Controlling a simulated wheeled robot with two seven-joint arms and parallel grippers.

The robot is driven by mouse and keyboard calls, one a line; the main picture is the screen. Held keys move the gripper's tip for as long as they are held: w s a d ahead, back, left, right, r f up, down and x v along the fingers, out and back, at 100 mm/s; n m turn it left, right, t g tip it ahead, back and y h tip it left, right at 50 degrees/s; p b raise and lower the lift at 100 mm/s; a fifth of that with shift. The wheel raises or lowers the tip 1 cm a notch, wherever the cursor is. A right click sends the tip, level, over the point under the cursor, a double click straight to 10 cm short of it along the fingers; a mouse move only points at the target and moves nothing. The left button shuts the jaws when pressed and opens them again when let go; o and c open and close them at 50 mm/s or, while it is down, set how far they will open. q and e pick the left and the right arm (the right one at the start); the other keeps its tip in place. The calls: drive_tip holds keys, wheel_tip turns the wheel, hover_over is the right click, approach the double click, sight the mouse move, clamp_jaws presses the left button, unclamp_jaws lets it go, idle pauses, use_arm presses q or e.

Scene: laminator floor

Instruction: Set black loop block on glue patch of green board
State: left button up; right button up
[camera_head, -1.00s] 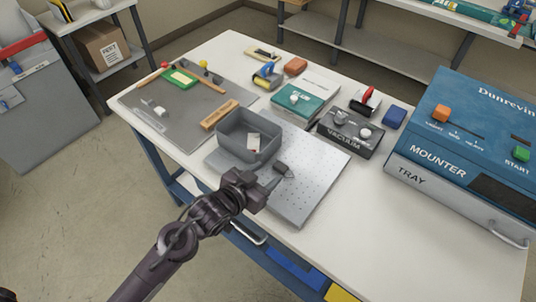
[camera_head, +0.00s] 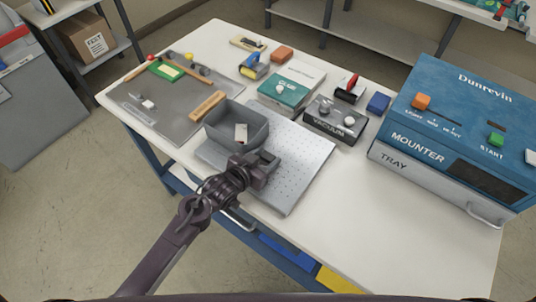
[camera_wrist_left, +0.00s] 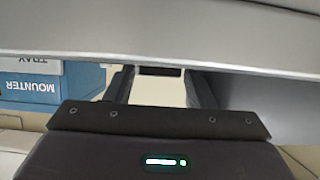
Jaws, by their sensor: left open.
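A small green board (camera_head: 166,71) with a pale patch on it lies on the grey mat (camera_head: 190,126) at the left of the table. My left gripper (camera_head: 268,160) is over the perforated grey plate (camera_head: 300,150), just in front of the grey bin. It is open. A dark block (camera_wrist_left: 160,71), which looks like the black loop block, shows between its fingers in the left wrist view. In the head view the gripper mostly hides this block. I cannot tell whether the fingers touch it. My right gripper is not in view.
The grey bin (camera_head: 211,138) holds a pale card. A wooden block (camera_head: 207,106) lies between the bin and the green board. Small pale cubes (camera_head: 148,104) lie on the mat. A teal glue box (camera_head: 284,90), the vacuum unit (camera_head: 334,120) and the blue mounter (camera_head: 455,125) stand behind and right.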

use_arm(q)
drive_tip(key=c, duration=0.8)
